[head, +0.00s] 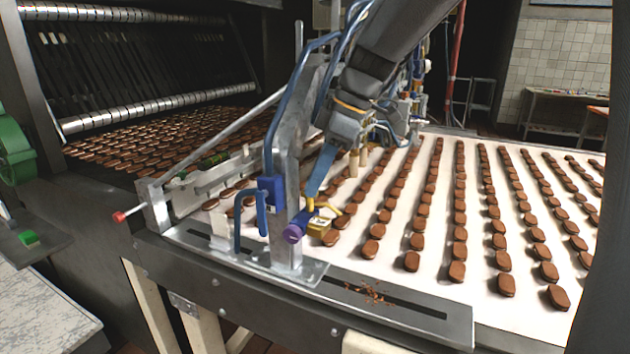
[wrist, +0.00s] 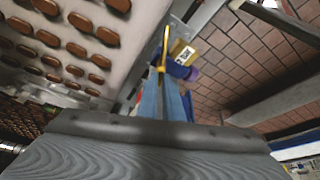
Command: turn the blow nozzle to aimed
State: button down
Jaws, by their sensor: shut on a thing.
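The blow nozzle, a yellow block (head: 318,226) with a purple round end (head: 294,233) and a thin yellow lever (head: 328,207), sits on a grey metal post (head: 285,170) at the belt's near edge. The wrist view shows the yellow block (wrist: 182,52), purple part (wrist: 186,71) and yellow lever (wrist: 165,45) just beyond my fingertips. My gripper (head: 311,201) has blue fingers reaching down to the nozzle. In the wrist view my gripper (wrist: 168,75) is closed on the yellow lever. The exact contact is partly hidden by the fingers.
Rows of brown biscuits (head: 412,261) cover the white belt (head: 480,285) right of the post. A blue pipe (head: 268,135) and blue handle (head: 238,215) stand close to the nozzle's left. A red-tipped rod (head: 120,216) sticks out at the left. Crumbs (head: 368,292) lie on the metal edge.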

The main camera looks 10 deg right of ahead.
jog(key=m+t, duration=0.1)
jog(key=m, duration=0.3)
jog(key=shift+s+a+r+m+t+h, duration=0.1)
jog(key=shift+s+r+m+t+h, duration=0.1)
jog(key=shift+m+t+h, duration=0.15)
jog(key=shift+s+a+m+t+h+p, duration=0.1)
jog(key=shift+m+t+h+p, duration=0.4)
jog(key=shift+m+p, duration=0.9)
jog(key=shift+f+m+b, duration=0.1)
jog(key=shift+m+b, duration=0.2)
jog(key=shift+m, duration=0.25)
jog(key=c, duration=1.7)
grip_release()
jog(key=shift+s+f, duration=0.1)
